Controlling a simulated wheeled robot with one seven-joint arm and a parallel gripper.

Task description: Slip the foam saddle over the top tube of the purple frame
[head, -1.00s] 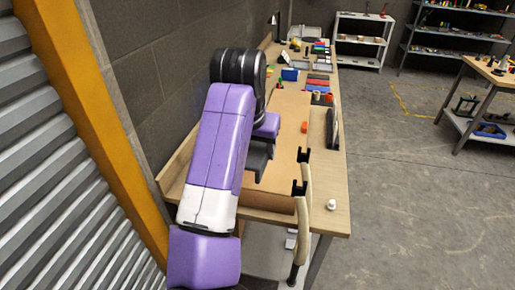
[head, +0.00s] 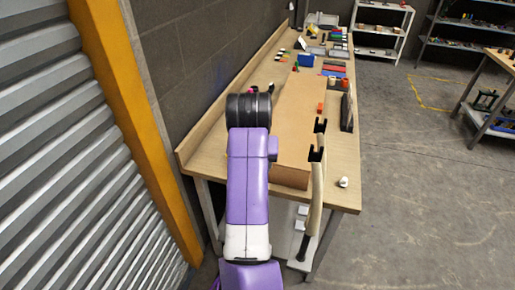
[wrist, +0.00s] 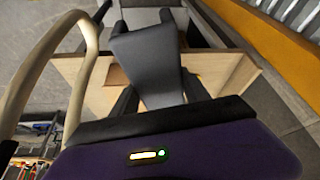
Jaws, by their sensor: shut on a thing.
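My gripper (wrist: 158,88) shows in the wrist view, with one black finger on each side of a dark grey, smooth block that looks like the foam saddle (wrist: 148,62). It is shut on the saddle, whose broad end points away from the palm. In the head view my own purple and white arm hides the gripper and the saddle. I cannot make out a purple frame or its top tube in either view.
A long wooden workbench (head: 349,198) runs along the wall, with a brown board (head: 300,130) and small coloured items on it. A pale curved tube (head: 317,188) with black clips stands at its near edge, also near in the wrist view (wrist: 35,85). Open floor lies to the right.

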